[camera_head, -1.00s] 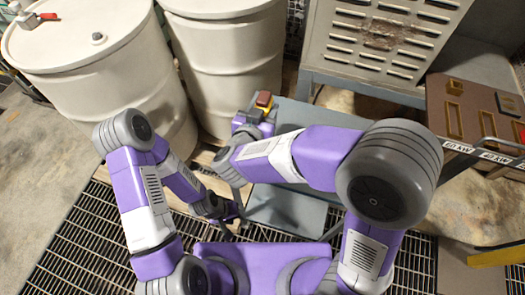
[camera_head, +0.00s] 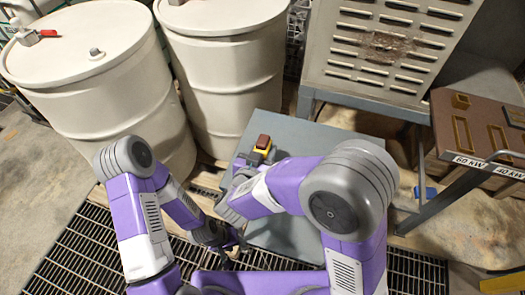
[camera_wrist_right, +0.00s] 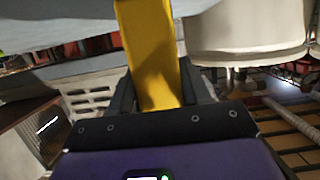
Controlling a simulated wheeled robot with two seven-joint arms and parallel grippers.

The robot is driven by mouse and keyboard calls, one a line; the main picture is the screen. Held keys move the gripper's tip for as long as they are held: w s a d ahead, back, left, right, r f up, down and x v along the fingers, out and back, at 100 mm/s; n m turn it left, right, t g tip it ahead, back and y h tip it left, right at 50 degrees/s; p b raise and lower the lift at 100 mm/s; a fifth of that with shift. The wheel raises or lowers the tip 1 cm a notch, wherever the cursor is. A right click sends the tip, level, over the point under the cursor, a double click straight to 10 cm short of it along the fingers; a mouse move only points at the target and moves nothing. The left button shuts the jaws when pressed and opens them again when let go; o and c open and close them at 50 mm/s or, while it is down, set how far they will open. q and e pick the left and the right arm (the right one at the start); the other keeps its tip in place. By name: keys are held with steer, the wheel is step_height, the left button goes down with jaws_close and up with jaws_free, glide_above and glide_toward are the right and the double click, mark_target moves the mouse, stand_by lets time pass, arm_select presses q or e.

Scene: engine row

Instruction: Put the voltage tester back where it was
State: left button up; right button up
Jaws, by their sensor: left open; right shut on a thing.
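The voltage tester (camera_head: 264,145) is yellow with a dark red top end. My right gripper (camera_head: 257,157) is shut on it and holds it upright-looking over the grey tabletop (camera_head: 305,135); I cannot tell whether it touches the top. In the right wrist view the tester's yellow body (camera_wrist_right: 152,50) sits between the dark fingers, and its far end is out of frame. My left gripper (camera_head: 238,248) is open and empty, low in the head view near the grey top's front left edge.
Two cream drums (camera_head: 90,75) (camera_head: 230,70) stand at the left and back. A rusty vented metal cabinet (camera_head: 385,45) stands behind the grey top. A brown panel labelled in kW (camera_head: 480,130) is at the right. Floor grating (camera_head: 75,250) lies at the front left.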

steer(key=shift+f, duration=0.1)
steer(key=shift+f, duration=0.15)
steer(key=o, duration=1.3)
steer(key=shift+r, duration=0.25)
steer(key=p+v, duration=0.3)
steer(key=v, duration=0.9)
